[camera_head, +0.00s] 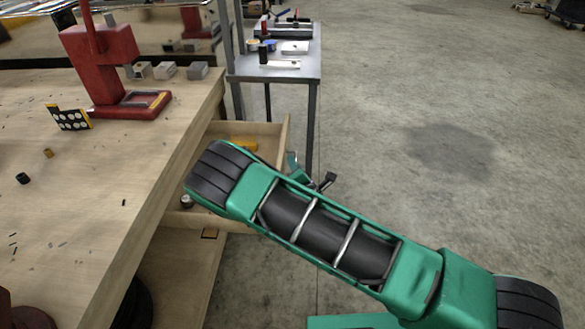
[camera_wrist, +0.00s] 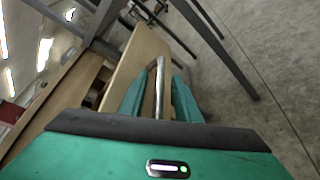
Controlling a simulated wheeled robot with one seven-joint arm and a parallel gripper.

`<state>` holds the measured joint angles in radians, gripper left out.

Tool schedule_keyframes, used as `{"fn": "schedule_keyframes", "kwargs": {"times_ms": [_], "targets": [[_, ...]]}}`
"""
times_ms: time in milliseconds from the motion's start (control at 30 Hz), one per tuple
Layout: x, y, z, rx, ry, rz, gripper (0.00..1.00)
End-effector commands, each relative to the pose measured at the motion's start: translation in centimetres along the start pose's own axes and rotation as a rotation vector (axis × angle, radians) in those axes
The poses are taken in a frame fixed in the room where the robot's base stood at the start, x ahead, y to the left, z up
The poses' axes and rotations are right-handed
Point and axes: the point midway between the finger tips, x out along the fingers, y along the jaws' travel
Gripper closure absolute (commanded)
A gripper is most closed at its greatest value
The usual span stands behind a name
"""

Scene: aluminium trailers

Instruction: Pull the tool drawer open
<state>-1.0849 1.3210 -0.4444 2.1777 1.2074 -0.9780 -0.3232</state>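The tool drawer (camera_head: 284,136) is a pale wooden drawer under the workbench. It stands out from the bench, so its inside shows in the head view, with a yellow item (camera_head: 243,144) in it. My arm hides much of the drawer. In the wrist view, the drawer front (camera_wrist: 136,62) carries a metal bar handle (camera_wrist: 160,80). My gripper (camera_wrist: 159,98) has its two teal fingers on either side of the handle, apart, with gaps visible beside the bar. In the head view, my gripper is mostly hidden behind my arm at the drawer front.
The wooden workbench (camera_head: 90,190) on the left bears a red press (camera_head: 105,65) and small parts. A grey metal table (camera_head: 285,68) with tools stands behind the drawer. The concrete floor (camera_head: 440,110) to the right is clear.

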Motion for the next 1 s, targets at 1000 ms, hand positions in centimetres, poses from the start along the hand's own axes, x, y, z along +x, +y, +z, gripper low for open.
{"fn": "schedule_keyframes", "kwargs": {"times_ms": [1000], "targets": [[-9.3, -0.1, -0.5, -0.005, 0.01, -0.002, 0.71]]}}
